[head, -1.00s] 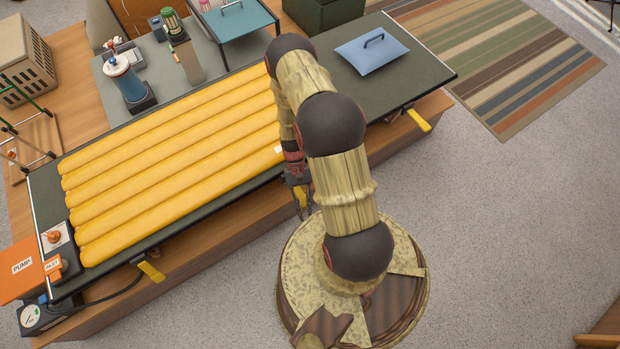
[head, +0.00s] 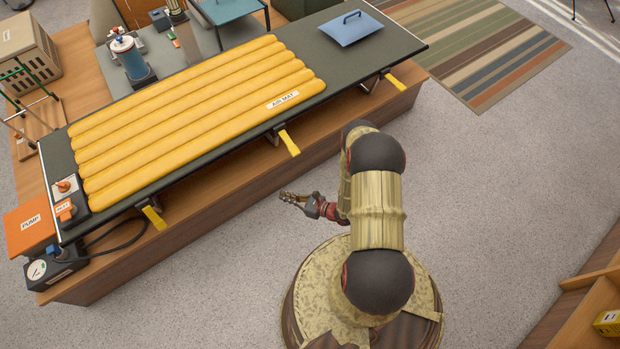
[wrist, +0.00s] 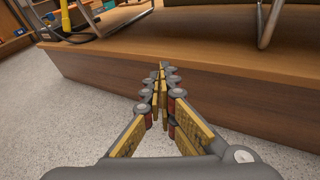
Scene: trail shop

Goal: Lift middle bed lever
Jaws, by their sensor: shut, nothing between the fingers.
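The middle bed lever (head: 289,143) is a yellow handle on a dark bracket at the long near edge of the dark bed (head: 365,62). It points outward and down, like the left lever (head: 153,217) and the right lever (head: 395,82). My gripper (head: 283,196) is shut and empty, below the middle lever and apart from it, in front of the wooden platform. In the wrist view my gripper's fingers (wrist: 161,72) meet in front of the platform's side. A yellow lever (wrist: 66,15) shows there at the upper left; I cannot tell which one.
The wooden platform (head: 212,207) juts out under the bed. Grey floor is clear on the right.

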